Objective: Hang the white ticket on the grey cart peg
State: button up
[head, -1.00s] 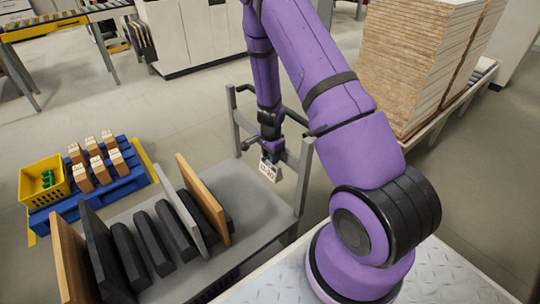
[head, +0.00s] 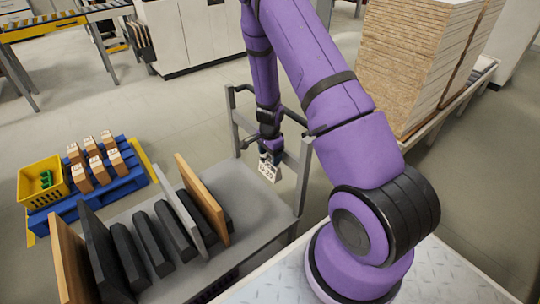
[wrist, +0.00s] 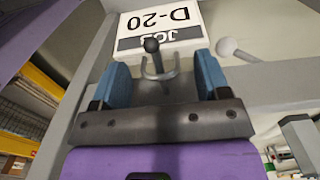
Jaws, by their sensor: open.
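The white ticket (head: 268,171) hangs just below my gripper (head: 267,150) at the end frame of the grey cart (head: 255,185). In the wrist view the ticket (wrist: 162,27) shows "JOB" and "D-20" upside down, beyond the fingertips. My gripper (wrist: 162,80) is open, its blue fingers apart on either side of a dark ball-ended peg (wrist: 152,47). A pale curved loop (wrist: 174,70) lies around or beside this peg's stem; I cannot tell whether it rests on it. A light grey ball-ended peg (wrist: 237,50) stands to the right, with nothing seen on it.
Dark and wooden panels (head: 150,240) stand upright on the cart deck, left of my gripper. A yellow crate (head: 42,181) and a blue pallet (head: 100,185) with several small brown blocks are farther left. A tall board stack (head: 415,60) stands at the right.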

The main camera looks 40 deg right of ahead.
jog(key=s+a+r+n+t+y, duration=0.1)
jog(key=s+a+r+n, duration=0.15)
jog(key=r, duration=0.95)
jog(key=s+a+r+n+t, duration=0.1)
jog(key=s+a+r+n, duration=0.2)
jog(key=r, duration=0.8)
jog(key=s+a+r+n+t+y, duration=0.1)
jog(key=a+r+n, duration=0.3)
jog(key=r, duration=0.8)
jog(key=s+a+r+n+t+h, duration=0.1)
jog(key=s+r+n, duration=0.3)
jog(key=s, duration=0.6)
jog(key=s+a+r+n+t+h, duration=0.1)
jog(key=s+a+r+n, duration=0.3)
jog(key=s+r, duration=0.4)
jog(key=shift+s+r, duration=0.2)
jog(key=shift+s, duration=0.75)
